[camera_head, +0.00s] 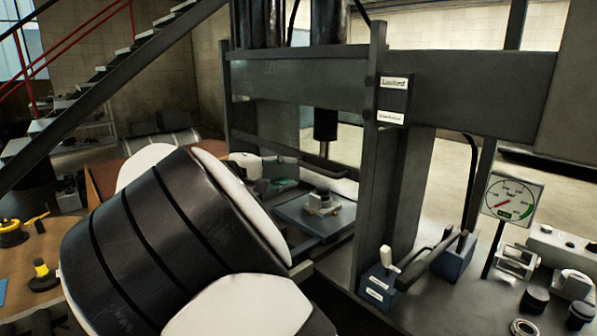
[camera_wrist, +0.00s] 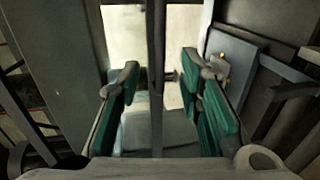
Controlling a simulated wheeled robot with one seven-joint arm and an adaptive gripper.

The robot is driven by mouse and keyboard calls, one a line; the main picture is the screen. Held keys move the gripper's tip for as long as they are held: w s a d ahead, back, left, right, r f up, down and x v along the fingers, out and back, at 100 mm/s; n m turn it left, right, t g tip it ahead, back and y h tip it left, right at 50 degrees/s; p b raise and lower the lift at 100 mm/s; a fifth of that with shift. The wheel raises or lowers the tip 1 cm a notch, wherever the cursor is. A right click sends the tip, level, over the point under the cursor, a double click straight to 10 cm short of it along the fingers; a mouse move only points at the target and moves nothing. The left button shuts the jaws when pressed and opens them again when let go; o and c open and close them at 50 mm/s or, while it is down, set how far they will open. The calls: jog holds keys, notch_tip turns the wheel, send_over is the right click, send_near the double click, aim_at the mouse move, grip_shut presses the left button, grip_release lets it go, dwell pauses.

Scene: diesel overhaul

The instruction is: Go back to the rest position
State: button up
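My arm's large black and white links fill the lower left of the head view. They hide much of my wrist. My gripper (camera_wrist: 160,80) shows in the wrist view with two green-padded fingers spread apart. A thin dark upright bar (camera_wrist: 156,60) appears between the fingers with gaps on both sides; I cannot tell its depth. In the head view my gripper is small and partly hidden behind my arm, beside the dark press frame (camera_head: 395,190). I see nothing held.
A blue-grey plate (camera_head: 345,222) with a small metal part (camera_head: 321,203) lies inside the press. A pump box with a lever (camera_head: 378,284), a pressure gauge (camera_head: 512,198) and small parts stand on the right bench. A wooden table (camera_head: 25,262) is at left.

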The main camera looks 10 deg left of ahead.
jog(key=shift+s+a+r, duration=0.15)
jog(key=shift+s+a, duration=0.2)
jog(key=shift+s, duration=0.1)
jog(key=s+d+m+g+y, duration=0.1)
jog(key=s+d+m+g, duration=0.15)
jog(key=d, duration=0.85)
jog(key=s+d+m+g+y, duration=0.15)
jog(key=d+g, duration=0.25)
jog(key=d, duration=0.7)
jog(key=s+d+m+g+y, duration=0.2)
jog(key=s+d+m+y, duration=0.1)
jog(key=s+d, duration=0.75)
jog(key=s+d+f+m+y, duration=0.1)
jog(key=s+f+y, duration=0.1)
jog(key=s, duration=1)
jog(key=s+d+f+m+y, duration=0.1)
jog(key=s+m+y, duration=0.1)
jog(key=s, duration=1.1)
jog(key=shift+f+t, duration=0.35)
